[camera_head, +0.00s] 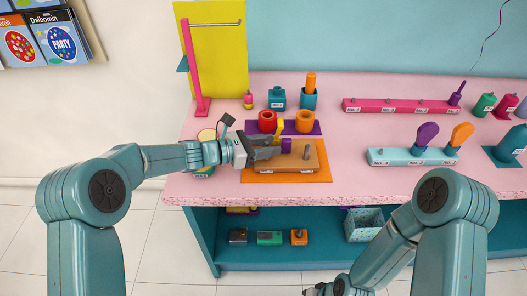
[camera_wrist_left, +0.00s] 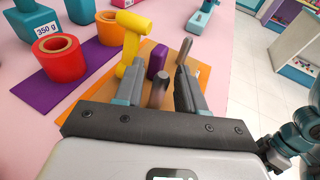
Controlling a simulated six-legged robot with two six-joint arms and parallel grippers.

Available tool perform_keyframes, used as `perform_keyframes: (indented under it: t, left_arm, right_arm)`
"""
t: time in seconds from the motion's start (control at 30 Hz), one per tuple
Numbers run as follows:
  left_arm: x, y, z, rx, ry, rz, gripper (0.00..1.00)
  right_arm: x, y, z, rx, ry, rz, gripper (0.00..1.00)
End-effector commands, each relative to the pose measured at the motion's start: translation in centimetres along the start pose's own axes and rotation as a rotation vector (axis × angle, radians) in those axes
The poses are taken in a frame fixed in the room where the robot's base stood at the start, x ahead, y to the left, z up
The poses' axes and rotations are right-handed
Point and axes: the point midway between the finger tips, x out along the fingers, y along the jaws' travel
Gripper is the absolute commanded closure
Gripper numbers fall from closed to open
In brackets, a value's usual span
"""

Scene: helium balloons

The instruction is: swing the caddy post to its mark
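The caddy is a tan wooden board (camera_head: 287,165) on an orange mat (camera_head: 318,176) near the table's front edge. It carries a purple block (camera_head: 286,145), a grey upright peg (camera_head: 307,151) and a yellow arm-like piece (camera_wrist_left: 132,52). Which part is the caddy post, and its mark, I cannot tell. My left gripper (camera_wrist_left: 159,92) is open over the board's left part. A brownish upright peg (camera_wrist_left: 158,88) shows between its fingers, with no clear contact. The yellow piece stands just beyond the left finger. My right gripper (camera_head: 318,289) is low at the bottom edge, mostly cut off.
Red (camera_head: 267,121) and orange (camera_head: 304,121) rolls stand on a purple mat (camera_head: 315,128) just behind the caddy. A pink stand (camera_head: 192,62) rises at the back left. Pink (camera_head: 400,106) and pale blue (camera_head: 400,157) racks lie right. Bare pink tabletop separates the caddy from them.

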Motion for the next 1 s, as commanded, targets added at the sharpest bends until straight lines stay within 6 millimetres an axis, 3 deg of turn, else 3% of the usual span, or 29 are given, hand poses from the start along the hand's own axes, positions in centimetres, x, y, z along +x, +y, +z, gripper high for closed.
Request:
perform_keyframes:
  t: [0.23,0.7,1.0]
  left_arm:
    - [-0.3,0.1,0.0,0.0,-0.001,0.001,0.61]
    - [-5.2,0.1,-1.0,0.0,-0.002,0.002,0.61]
    - [-5.9,0.1,-1.2,0.0,-0.002,0.001,0.61]
  right_arm:
    - [0.1,0.0,0.0,0.0,0.0,0.0,0.57]
    - [0.2,0.1,0.0,0.0,0.0,0.0,0.57]
    - [0.2,0.1,0.0,0.0,0.0,0.0,0.57]
